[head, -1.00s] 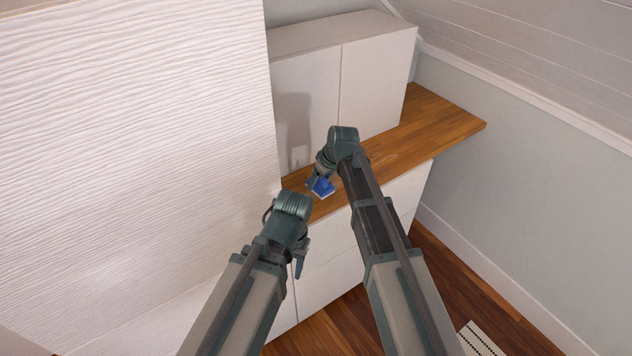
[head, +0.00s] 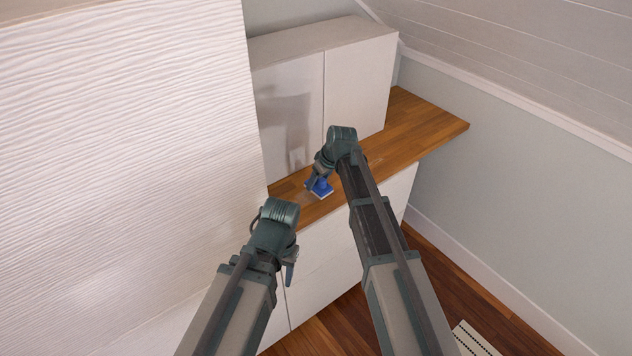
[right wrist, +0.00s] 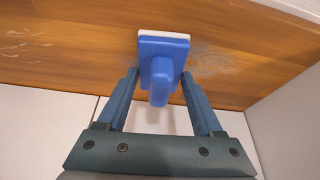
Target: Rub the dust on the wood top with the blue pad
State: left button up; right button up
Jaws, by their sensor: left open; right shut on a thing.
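The wood top (head: 425,124) is a brown plank counter over white cabinets. The blue pad (head: 320,189) is at its left part, near the front edge, and seems to lie flat on it. My right gripper (head: 317,182) is shut on the pad's handle. The right wrist view shows the blue pad (right wrist: 150,48) with its white edge away from me. Pale dust (right wrist: 208,58) shows right of the pad, and another dust patch (right wrist: 25,44) lies to its left. What is under the pad is hidden. My left gripper (head: 290,272) is open and empty, in front of the cabinets.
A large white textured panel (head: 120,160) stands at the left, close to my left arm. White upper cabinets (head: 360,78) stand behind the wood top. A grey wall (head: 510,190) and sloped ceiling are at the right. A striped mat (head: 472,340) lies on the floor.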

jog(key=shift+w+d, duration=0.4)
jog(key=shift+d, duration=0.2)
jog(key=shift+w+d, duration=0.35)
jog(key=shift+d, duration=0.25)
jog(key=shift+w+d, duration=0.5)
jog(key=shift+d, duration=0.25)
jog(key=shift+w+d, duration=0.5)
jog(key=shift+d, duration=0.25)
jog(key=shift+f, duration=0.1)
jog(key=shift+s+a, duration=0.1)
jog(key=shift+a, duration=0.05)
jog(key=shift+s+a, duration=0.45)
jog(key=shift+a, duration=0.25)
jog(key=shift+s+a, duration=0.45)
jog(key=shift+a, duration=0.25)
jog(key=shift+s+a, duration=0.55)
jog(key=shift+a, duration=0.2)
jog(key=shift+s+a, duration=0.5)
jog(key=shift+a, duration=0.25)
